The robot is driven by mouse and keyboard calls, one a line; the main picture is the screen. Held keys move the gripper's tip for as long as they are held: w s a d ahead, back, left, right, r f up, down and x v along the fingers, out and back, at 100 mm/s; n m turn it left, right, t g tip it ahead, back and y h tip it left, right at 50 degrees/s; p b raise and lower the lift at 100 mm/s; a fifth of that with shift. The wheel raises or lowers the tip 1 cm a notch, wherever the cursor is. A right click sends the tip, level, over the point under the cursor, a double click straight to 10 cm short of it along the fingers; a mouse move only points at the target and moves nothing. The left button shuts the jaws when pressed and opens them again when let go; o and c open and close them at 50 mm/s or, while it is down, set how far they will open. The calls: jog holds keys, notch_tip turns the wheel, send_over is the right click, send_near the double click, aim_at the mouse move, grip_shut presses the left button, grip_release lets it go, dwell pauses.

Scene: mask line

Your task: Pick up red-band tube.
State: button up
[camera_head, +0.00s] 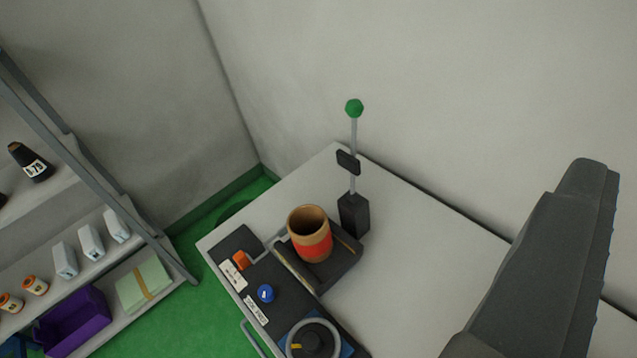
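The red-band tube (311,234) is a tan, open-topped cylinder with a wide orange-red band round its lower part. It stands upright on a dark tray-like fixture (345,262) on the white table. My gripper (557,235) shows as one large dark grey finger with a ridged edge at the lower right. It is well to the right of the tube in the picture and not touching it. The other finger is not visible, so its opening cannot be told.
A post with a green ball (354,108) stands right behind the tube. A dark panel (236,242) with an orange clip and blue knob (266,293) lies to the left. The table's (420,265) right part is clear. A shelf (95,262) holds bottles and a purple bin (75,322).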

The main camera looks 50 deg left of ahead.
jog(key=o, duration=0.3)
jog(key=w+a+f+n, duration=0.1)
jog(key=w+a+f, duration=0.3)
jog(key=f, duration=0.3)
jog(key=w+a+f+n+y, duration=0.1)
jog(key=w+a+f, duration=0.4)
jog(key=a+f, duration=0.1)
jog(key=shift+w+f+g+b, duration=0.15)
jog(key=shift+f+g+b, duration=0.15)
jog(key=shift+f, duration=0.25)
jog(key=n+g+y+b, duration=0.3)
jog(key=n+g+y, duration=0.3)
jog(key=y, duration=0.1)
send_near(310, 215)
jog(key=x, duration=0.2)
jog(key=b+x, duration=0.1)
jog(key=x, duration=0.1)
jog(key=shift+w+a+f, duration=0.1)
jog(key=shift+a+f, duration=0.05)
jog(key=shift+f, duration=0.3)
jog(key=shift+w+a, duration=0.35)
jog(key=shift+w, duration=0.05)
jog(key=shift+t, duration=0.3)
